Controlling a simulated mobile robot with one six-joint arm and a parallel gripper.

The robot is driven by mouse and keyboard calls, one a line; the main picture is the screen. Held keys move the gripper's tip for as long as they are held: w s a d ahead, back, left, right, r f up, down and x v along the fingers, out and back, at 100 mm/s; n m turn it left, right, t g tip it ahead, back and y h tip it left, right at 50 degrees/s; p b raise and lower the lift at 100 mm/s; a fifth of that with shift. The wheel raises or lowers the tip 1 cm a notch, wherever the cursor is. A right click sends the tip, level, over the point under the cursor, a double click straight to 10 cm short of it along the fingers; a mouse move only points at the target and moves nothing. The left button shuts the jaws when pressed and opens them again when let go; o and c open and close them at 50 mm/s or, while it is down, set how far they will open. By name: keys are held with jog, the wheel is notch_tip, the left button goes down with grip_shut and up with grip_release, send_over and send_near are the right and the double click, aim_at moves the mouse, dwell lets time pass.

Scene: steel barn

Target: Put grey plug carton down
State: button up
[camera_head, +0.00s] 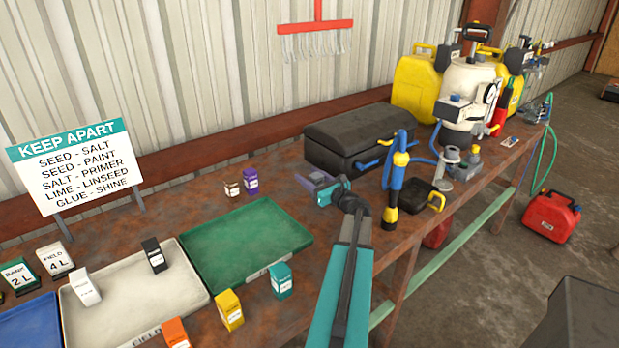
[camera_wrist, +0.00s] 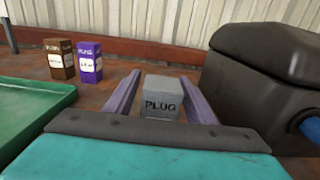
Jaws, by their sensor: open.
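The grey plug carton (camera_wrist: 162,98), marked PLUG, stands upright on the rusty bench top (camera_head: 228,198) in the wrist view. My gripper (camera_wrist: 161,80) is open, with one purple-grey finger on each side of the carton and a small gap showing on both sides. In the head view my gripper (camera_head: 312,184) is low over the bench, in front of the black toolbox; I cannot make out the carton clearly there.
The black toolbox (camera_head: 358,136) is close on the right. A brown carton (camera_head: 232,189) and a purple carton (camera_head: 251,182) stand to the left. A green tray (camera_head: 245,243) and a cream tray (camera_head: 135,290) lie nearer, with a teal carton (camera_head: 281,280) at the front.

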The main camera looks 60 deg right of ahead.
jog(key=shift+r, duration=0.15)
jog(key=b+v, duration=0.2)
jog(key=v, duration=1)
jog(key=shift+o, duration=0.4)
